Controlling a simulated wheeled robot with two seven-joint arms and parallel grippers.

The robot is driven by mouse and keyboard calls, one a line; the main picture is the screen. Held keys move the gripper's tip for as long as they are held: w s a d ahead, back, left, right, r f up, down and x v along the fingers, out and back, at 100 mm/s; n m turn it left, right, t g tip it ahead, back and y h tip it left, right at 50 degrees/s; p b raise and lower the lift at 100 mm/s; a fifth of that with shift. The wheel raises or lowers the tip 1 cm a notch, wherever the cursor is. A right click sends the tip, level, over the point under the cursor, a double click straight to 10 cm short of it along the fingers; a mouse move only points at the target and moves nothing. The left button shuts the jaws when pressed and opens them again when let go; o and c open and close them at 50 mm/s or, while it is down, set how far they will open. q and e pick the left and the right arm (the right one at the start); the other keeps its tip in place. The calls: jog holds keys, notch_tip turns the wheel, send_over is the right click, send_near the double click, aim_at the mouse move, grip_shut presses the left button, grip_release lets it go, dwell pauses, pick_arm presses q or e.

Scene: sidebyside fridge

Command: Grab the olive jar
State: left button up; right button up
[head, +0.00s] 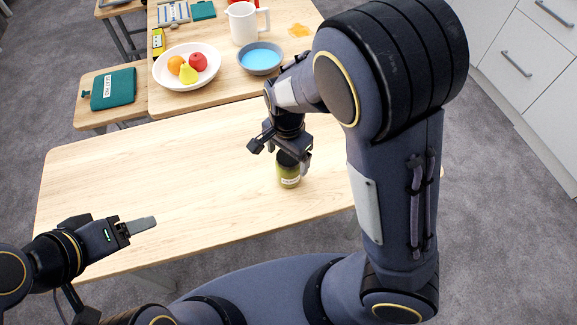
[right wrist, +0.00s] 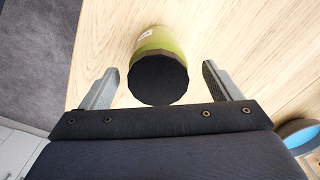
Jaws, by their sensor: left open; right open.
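The olive jar (head: 289,176) is green with a white label and a dark lid. It stands upright on the wooden table (head: 130,190), near its right part. My right gripper (head: 281,160) is above the jar, its fingers on either side of the lid. In the right wrist view the jar (right wrist: 158,70) lies between the two open fingers (right wrist: 158,88), with a gap on each side. My left gripper (head: 140,226) is over the table's front left edge, empty, away from the jar.
A second table behind holds a white fruit bowl (head: 187,82), a blue bowl (head: 260,68), a white pitcher (head: 243,22) and other items. The near table's left and middle are clear. White drawers (head: 525,60) stand at right.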

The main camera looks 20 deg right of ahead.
notch_tip(320, 180, down, 4)
jog(key=shift+d+f, duration=0.1)
jog(key=c, duration=1.3)
